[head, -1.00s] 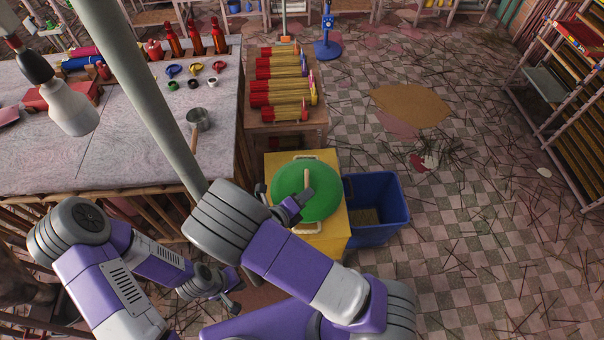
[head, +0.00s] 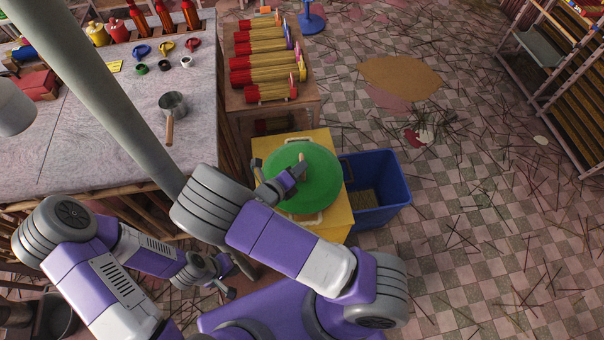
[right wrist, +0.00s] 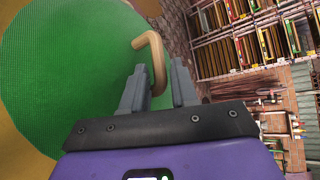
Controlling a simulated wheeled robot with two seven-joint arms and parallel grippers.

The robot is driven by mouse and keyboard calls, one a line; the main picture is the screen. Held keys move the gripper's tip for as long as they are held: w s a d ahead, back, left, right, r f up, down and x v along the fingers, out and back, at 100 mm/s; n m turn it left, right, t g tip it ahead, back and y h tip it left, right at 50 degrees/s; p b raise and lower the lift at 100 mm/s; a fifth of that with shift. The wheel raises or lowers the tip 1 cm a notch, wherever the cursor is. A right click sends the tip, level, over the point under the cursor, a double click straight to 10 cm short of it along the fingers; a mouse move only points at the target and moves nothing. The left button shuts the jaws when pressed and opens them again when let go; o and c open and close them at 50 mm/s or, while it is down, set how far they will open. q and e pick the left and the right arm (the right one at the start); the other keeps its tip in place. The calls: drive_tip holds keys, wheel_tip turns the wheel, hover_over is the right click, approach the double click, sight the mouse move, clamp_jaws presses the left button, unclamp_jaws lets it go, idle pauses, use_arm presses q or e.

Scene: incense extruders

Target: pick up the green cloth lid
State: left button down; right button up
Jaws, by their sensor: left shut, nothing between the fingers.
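The round green cloth lid (head: 322,190) lies on top of a yellow box (head: 338,230) and also fills the left of the right wrist view (right wrist: 65,70). Its tan handle (right wrist: 157,50) stands up from it; in the head view, the handle (head: 302,158) is partly hidden by my right gripper (head: 297,171). My right gripper is over the lid. In the wrist view, its two fingers (right wrist: 160,75) are apart, with the handle's lower end showing between them; I cannot tell whether they touch it. My left gripper (head: 232,282) is shut and empty, low and left of the box.
A blue bin (head: 380,208) stands right against the yellow box. Behind is a small table with red and yellow rolls (head: 265,70). A grey worktable (head: 100,130) with a metal pot (head: 173,104) is at left. The floor on the right is open, littered with sticks.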

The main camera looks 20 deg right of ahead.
drive_tip(key=x, duration=0.3)
drive_tip(key=shift+w+d, duration=0.1)
drive_tip(key=shift+w, duration=0.05)
drive_tip(key=shift+c, duration=0.2)
clamp_jaws()
drive_tip(key=shift+r, duration=0.1)
wheel_tip(320, 180, up, 10)
drive_tip(key=shift+f+p, duration=0.1)
drive_tip(key=shift+p, duration=0.9)
